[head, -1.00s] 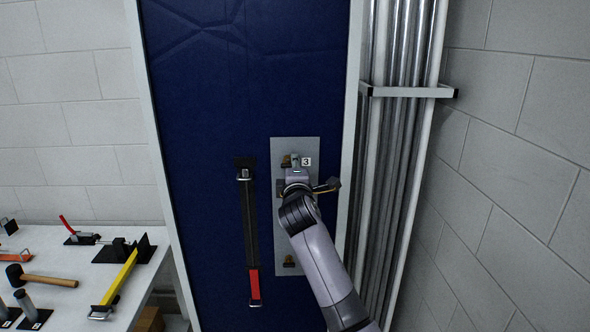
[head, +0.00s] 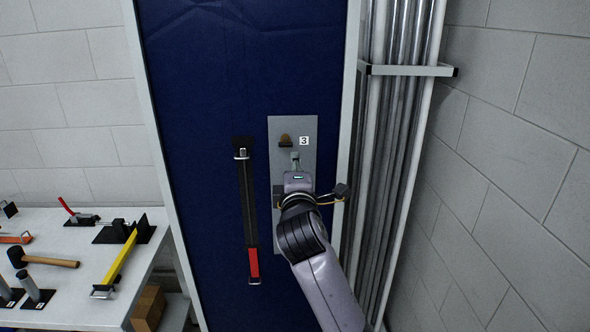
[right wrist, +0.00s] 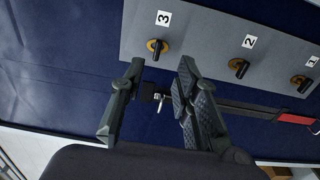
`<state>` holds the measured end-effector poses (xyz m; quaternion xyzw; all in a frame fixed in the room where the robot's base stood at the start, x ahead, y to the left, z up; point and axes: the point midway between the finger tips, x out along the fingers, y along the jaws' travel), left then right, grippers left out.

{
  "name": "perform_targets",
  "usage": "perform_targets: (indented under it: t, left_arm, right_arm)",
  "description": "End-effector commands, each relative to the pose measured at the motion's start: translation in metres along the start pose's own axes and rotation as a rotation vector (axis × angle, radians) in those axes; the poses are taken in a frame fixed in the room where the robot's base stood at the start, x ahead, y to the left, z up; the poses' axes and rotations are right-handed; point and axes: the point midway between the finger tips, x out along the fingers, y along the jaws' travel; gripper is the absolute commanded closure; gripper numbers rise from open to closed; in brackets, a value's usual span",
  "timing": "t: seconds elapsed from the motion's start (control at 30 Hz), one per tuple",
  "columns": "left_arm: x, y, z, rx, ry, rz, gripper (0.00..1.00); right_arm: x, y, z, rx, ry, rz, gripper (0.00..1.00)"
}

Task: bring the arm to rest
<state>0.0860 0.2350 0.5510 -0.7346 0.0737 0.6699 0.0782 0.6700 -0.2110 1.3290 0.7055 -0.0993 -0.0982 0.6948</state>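My right arm reaches up from the bottom in the head view, with its gripper (head: 296,166) in front of the grey panel (head: 306,127) on the blue board. In the right wrist view the two fingers of my right gripper (right wrist: 160,72) stand apart with nothing between them. The panel (right wrist: 205,35) shows there with brass-and-black pegs beside the labels 3, 2 and 1. The peg by label 3 (right wrist: 157,47) lies just past the fingertips, with no contact visible. My arm hides the panel's lower part in the head view. My left gripper is not in view.
A black clamp bar with a red handle (head: 253,262) hangs left of the panel. Upright metal bars in a rack (head: 400,70) stand close on the right. A white table (head: 80,252) at left carries a mallet (head: 50,262), a yellow clamp (head: 120,258) and other tools.

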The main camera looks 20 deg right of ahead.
Motion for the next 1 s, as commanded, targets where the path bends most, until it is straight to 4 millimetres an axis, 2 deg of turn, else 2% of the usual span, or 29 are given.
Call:
perform_targets:
  t: [0.43,0.5,0.57,0.67,0.83,0.9,0.97,1.0]
  left_arm:
    - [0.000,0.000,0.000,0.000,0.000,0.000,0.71]
    - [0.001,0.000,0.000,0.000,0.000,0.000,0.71]
    - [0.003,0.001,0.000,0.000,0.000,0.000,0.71]
    - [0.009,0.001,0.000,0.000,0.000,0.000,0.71]
    - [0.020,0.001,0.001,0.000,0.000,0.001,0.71]
    - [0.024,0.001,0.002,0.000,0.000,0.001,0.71]
    - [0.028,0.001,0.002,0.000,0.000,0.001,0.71]
    - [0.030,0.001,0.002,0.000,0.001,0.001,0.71]
  right_arm:
    - [-0.001,-0.001,0.000,0.000,0.000,-0.001,0.71]
    - [0.000,-0.007,-0.001,0.002,0.003,-0.010,0.71]
    - [0.003,-0.023,-0.003,0.008,0.009,-0.032,0.71]
    - [0.011,-0.073,-0.008,0.029,0.027,-0.102,0.71]
    - [0.014,-0.200,-0.016,0.106,0.060,-0.281,0.71]
    - [0.009,-0.254,-0.016,0.145,0.064,-0.358,0.71]
    - [0.001,-0.300,-0.015,0.180,0.064,-0.423,0.71]
    - [-0.005,-0.330,-0.014,0.205,0.061,-0.467,0.71]
